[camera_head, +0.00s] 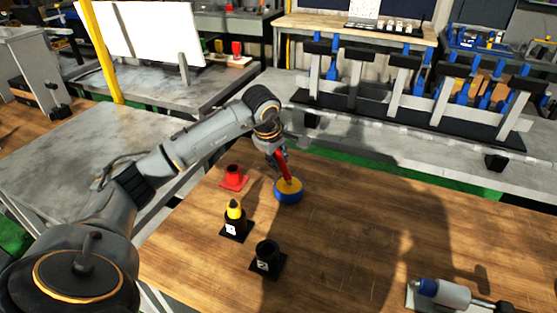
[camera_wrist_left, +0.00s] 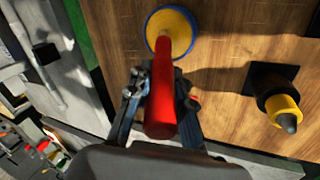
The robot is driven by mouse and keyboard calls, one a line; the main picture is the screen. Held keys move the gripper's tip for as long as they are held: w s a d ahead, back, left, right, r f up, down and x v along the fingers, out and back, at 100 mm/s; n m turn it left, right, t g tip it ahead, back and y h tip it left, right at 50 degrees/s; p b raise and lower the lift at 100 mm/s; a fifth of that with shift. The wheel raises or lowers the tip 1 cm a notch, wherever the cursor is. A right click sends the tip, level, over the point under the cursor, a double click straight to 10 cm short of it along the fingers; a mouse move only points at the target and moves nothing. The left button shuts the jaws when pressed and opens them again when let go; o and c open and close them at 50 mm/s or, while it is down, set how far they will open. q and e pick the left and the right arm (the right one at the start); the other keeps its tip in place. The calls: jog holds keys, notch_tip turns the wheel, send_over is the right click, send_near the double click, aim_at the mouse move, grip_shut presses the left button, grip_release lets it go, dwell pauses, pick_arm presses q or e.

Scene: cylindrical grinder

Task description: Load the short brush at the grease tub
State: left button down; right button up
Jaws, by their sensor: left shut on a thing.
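My left gripper (camera_head: 279,155) is shut on the red handle of a brush (camera_head: 285,168). In the left wrist view the fingers (camera_wrist_left: 160,100) sit on either side of this red handle (camera_wrist_left: 160,105). The round grease tub (camera_head: 288,195), blue with a yellow inside, stands on the wooden table below the gripper. It also shows in the left wrist view (camera_wrist_left: 151,28). The brush's lower end is over or in the yellow; I cannot tell whether it touches. My right gripper is not in view.
On the table (camera_head: 340,240) stand an empty red holder (camera_head: 233,180), a black holder with a yellow-topped item (camera_head: 234,208) and a black holder (camera_head: 268,256). A grey cylinder with a blue end (camera_head: 450,294) lies front right. The table's middle right is clear.

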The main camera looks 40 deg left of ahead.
pick_arm(q)
jog(key=shift+r+p, duration=0.75)
jog(key=shift+r, duration=0.2)
jog(key=shift+r+p, duration=1.6)
jog(key=shift+r, duration=0.95)
